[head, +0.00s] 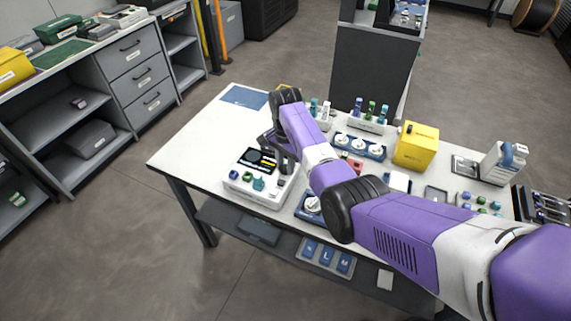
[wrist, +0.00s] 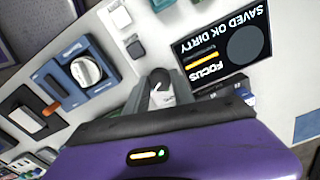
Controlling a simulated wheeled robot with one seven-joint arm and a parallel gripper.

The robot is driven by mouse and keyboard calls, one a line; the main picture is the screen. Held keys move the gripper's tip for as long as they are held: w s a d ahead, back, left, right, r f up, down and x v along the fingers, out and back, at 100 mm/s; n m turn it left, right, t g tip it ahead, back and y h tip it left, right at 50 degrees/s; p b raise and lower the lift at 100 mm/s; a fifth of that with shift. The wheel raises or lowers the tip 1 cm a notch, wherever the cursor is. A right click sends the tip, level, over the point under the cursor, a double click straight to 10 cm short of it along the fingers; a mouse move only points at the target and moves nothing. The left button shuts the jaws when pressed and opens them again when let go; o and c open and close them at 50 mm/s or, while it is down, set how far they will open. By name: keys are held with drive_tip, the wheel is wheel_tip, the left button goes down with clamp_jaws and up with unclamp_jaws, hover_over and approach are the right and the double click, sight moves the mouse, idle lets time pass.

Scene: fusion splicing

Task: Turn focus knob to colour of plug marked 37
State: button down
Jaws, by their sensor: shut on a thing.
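The white splicer unit (head: 262,194) sits at the left front of the table. In the wrist view its dark screen (wrist: 222,50) reads "SAVED OK DIRTY" and "FOCUS", with a yellow-orange bar. My gripper (head: 282,158) is over the unit's right side, pointing down. In the wrist view it is shut on a small white knob (wrist: 160,96) beside the screen; the fingers hide part of it. Several coloured plugs (head: 371,108) stand upright in a holder at the table's back. The number on each plug is too small to read.
A blue panel with white dials (head: 372,151) and a yellow box (head: 416,146) stand to the right. Another blue base with a white dial (wrist: 86,70) is close by. The table's left end is mostly clear.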

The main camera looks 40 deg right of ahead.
sight(286, 167)
drive_tip(key=shift+d+r, duration=0.1)
drive_tip(key=c, duration=1.4)
unclamp_jaws()
drive_tip(key=shift+o, duration=0.2)
drive_tip(key=shift+r+b, duration=0.4)
drive_tip(key=shift+r, duration=3.45)
